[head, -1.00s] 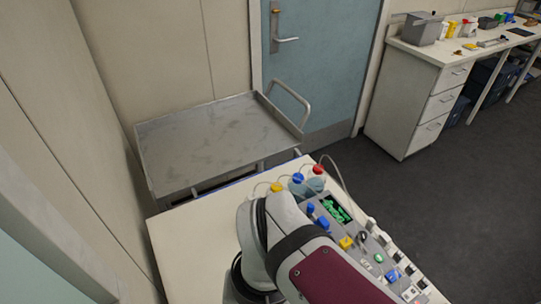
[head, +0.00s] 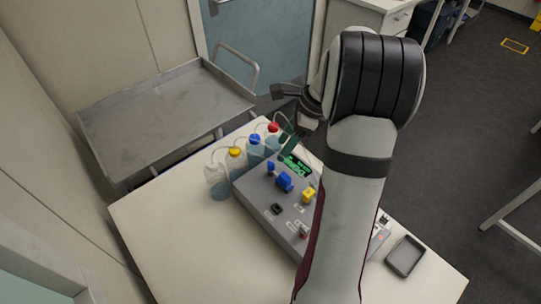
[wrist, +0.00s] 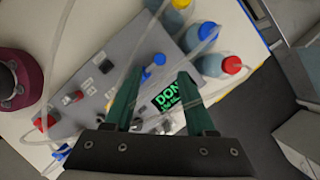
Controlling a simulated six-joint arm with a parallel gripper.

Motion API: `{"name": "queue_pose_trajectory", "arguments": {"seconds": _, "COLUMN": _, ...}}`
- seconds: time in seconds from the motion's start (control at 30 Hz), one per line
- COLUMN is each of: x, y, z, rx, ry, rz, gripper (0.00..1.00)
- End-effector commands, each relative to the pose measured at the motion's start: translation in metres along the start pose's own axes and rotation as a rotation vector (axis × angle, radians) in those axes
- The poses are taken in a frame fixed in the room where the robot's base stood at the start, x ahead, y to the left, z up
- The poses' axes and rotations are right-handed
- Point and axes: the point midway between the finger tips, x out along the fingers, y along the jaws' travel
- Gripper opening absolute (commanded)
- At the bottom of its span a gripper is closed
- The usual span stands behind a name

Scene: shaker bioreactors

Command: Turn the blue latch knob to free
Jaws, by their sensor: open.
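A grey control panel (head: 252,203) on the white table carries a small upright blue knob (head: 271,168) and a larger blue control (head: 285,182) beside it. I cannot tell for certain which is the latch knob. In the wrist view a blue knob with a lever-like shape (wrist: 153,68) shows on the panel, between the ends of my fingers in the picture. My gripper (wrist: 160,74), with dark green fingers, is open and empty. In the head view my gripper (head: 289,146) hangs over the back of the panel, near the lit green screen (head: 294,166). No contact with a knob is visible.
Bottles with yellow (head: 235,152), blue (head: 255,139) and red (head: 273,127) caps and thin tubes stand along the panel's back edge. A yellow control (head: 308,195) sits near the blue ones. A grey tray (head: 406,257) lies at the right. The table's front left is clear.

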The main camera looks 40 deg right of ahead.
Motion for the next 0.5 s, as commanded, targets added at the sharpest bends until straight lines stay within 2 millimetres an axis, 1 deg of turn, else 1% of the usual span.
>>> {"name": "queue_pose_trajectory", "arguments": {"seconds": 0.03, "x": 0.015, "y": 0.001, "z": 0.0, "rx": 0.0, "ry": 0.0, "rz": 0.006, "gripper": 0.56}}
{"name": "queue_pose_trajectory", "arguments": {"seconds": 0.1, "x": 0.033, "y": 0.001, "z": 0.0, "rx": 0.0, "ry": -0.001, "rz": 0.005, "gripper": 0.56}}
{"name": "queue_pose_trajectory", "arguments": {"seconds": 0.2, "x": 0.052, "y": 0.001, "z": 0.0, "rx": 0.0, "ry": 0.001, "rz": 0.003, "gripper": 0.56}}
{"name": "queue_pose_trajectory", "arguments": {"seconds": 0.33, "x": 0.066, "y": 0.001, "z": 0.0, "rx": -0.001, "ry": 0.001, "rz": 0.002, "gripper": 0.56}}
{"name": "queue_pose_trajectory", "arguments": {"seconds": 0.5, "x": 0.07, "y": 0.0, "z": 0.0, "rx": -0.001, "ry": 0.001, "rz": 0.0, "gripper": 0.56}}
